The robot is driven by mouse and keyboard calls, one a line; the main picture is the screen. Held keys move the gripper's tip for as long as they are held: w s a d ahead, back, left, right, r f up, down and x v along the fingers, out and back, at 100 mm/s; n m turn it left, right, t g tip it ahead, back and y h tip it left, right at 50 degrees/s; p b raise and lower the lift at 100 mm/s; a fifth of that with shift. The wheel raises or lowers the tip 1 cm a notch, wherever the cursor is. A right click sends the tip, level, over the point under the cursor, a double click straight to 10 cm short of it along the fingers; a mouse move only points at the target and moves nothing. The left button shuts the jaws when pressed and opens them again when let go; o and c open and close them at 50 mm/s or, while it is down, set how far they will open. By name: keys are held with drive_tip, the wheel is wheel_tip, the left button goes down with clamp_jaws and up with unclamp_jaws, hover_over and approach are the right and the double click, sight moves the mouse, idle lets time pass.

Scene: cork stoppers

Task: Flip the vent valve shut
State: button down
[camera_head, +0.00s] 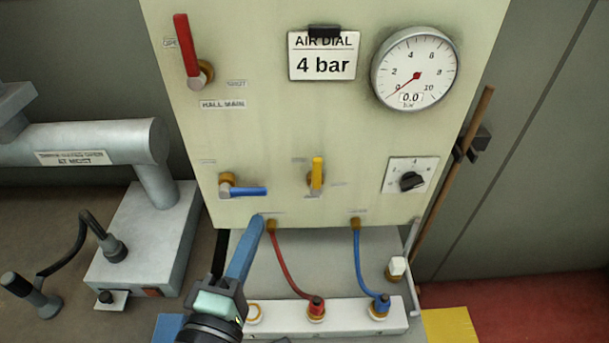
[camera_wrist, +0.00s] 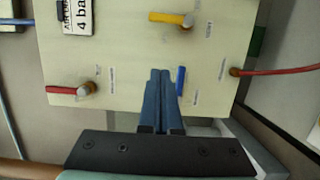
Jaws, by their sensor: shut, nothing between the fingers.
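A pale panel (camera_head: 270,120) carries three lever valves. The red lever (camera_head: 186,45) points up at the upper left, above a "HALL MAIN" label. The blue lever (camera_head: 249,191) lies level at the lower left, pointing right. The yellow lever (camera_head: 317,172) points up at the lower middle. The small labels are too blurred to tell which is the vent valve. My gripper (camera_head: 258,220) is shut and empty, its tips just below the blue lever in the head view. In the wrist view my gripper (camera_wrist: 160,73) shows beside the blue lever (camera_wrist: 180,80), apparently not touching.
A gauge (camera_head: 415,68) reads 0.0, beside an "AIR DIAL 4 bar" card (camera_head: 323,56). A black knob (camera_head: 411,181) sits at the right. A red hose (camera_head: 284,268) and a blue hose (camera_head: 361,264) hang below the panel. A grey apparatus (camera_head: 150,235) stands at the left.

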sight(317, 176)
drive_tip(key=p+x, duration=0.1)
drive_tip(key=x, duration=0.2)
drive_tip(key=p+x, duration=0.1)
drive_tip(key=x, duration=0.3)
drive_tip(key=p+x, duration=0.2)
drive_tip(key=x, duration=0.1)
drive_tip(key=shift+w+r, duration=0.25)
drive_tip(key=shift+s+d+f+p, duration=0.1)
drive_tip(key=shift+d+p, duration=0.45)
drive_tip(key=shift+d, duration=0.45)
drive_tip(key=shift+s+d+f+p, duration=0.15)
drive_tip(key=shift+d+p, duration=0.4)
drive_tip(key=shift+d, duration=0.45)
